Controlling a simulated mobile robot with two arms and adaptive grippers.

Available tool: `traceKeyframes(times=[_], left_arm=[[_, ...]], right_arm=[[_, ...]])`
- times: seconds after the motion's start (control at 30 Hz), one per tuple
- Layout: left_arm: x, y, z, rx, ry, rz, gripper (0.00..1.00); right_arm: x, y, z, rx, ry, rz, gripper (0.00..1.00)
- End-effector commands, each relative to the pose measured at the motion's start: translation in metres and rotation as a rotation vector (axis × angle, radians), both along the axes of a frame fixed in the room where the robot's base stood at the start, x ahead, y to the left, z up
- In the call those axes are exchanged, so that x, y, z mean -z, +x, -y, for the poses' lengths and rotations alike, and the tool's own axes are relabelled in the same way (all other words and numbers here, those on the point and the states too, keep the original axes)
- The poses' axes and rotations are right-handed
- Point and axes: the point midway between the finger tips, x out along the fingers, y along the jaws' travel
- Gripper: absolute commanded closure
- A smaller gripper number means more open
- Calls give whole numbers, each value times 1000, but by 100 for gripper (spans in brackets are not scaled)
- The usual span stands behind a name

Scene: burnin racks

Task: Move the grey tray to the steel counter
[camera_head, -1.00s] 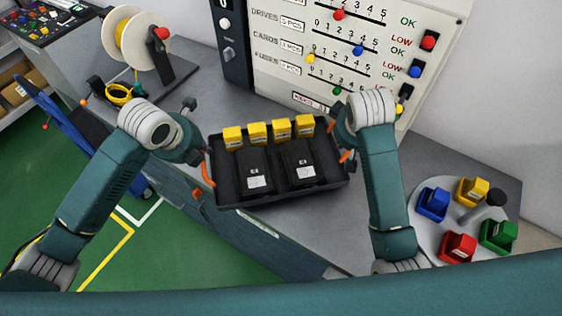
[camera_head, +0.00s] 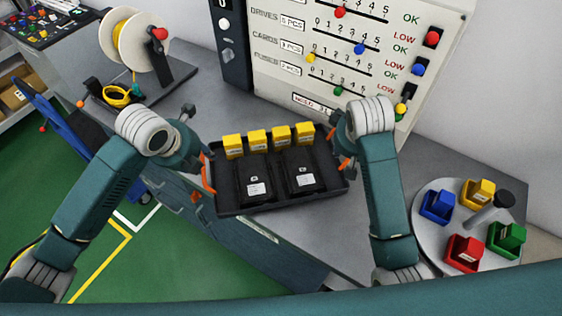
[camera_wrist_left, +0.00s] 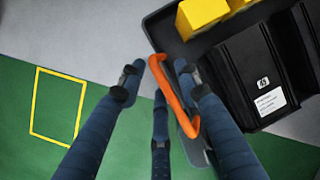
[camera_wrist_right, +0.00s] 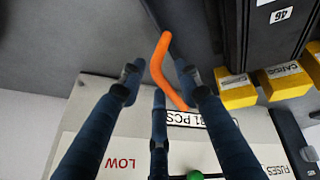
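The dark grey tray (camera_head: 283,206) is at the front edge of the steel counter (camera_head: 340,225); I cannot tell whether it touches the surface. It holds two black cases (camera_head: 254,178) and a row of several yellow boxes (camera_head: 257,142). My left gripper (camera_head: 203,163) is at the tray's left orange handle, which lies between its spread fingers in the left wrist view (camera_wrist_left: 175,97). My right gripper (camera_head: 343,150) is at the right orange handle, which also lies between spread fingers in the right wrist view (camera_wrist_right: 163,72). Neither pair of fingers visibly closes on its handle.
A white panel (camera_head: 290,70) with coloured sliders stands behind the tray. A wire spool (camera_head: 140,40) stands at the back left. A round turntable (camera_head: 437,237) with coloured bins is at the right. Green floor (camera_head: 165,255) lies in front of the counter.

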Motion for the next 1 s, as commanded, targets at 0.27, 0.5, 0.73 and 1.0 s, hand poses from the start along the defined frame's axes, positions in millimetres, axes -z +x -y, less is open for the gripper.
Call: traceKeyframes(times=[0.27,0.5,0.73,1.0], left_arm=[[-52,-21,-8,1,3,7,67],[-90,-39,-12,0,2,5,67],[-102,-46,-14,0,2,2,67],[-102,-46,-13,-1,1,1,67]], right_arm=[[0,0,0,0,-1,0,67],[0,0,0,0,-1,0,67],[-6,-2,-1,0,-1,2,67],[-47,-19,-6,-1,0,5,67]])
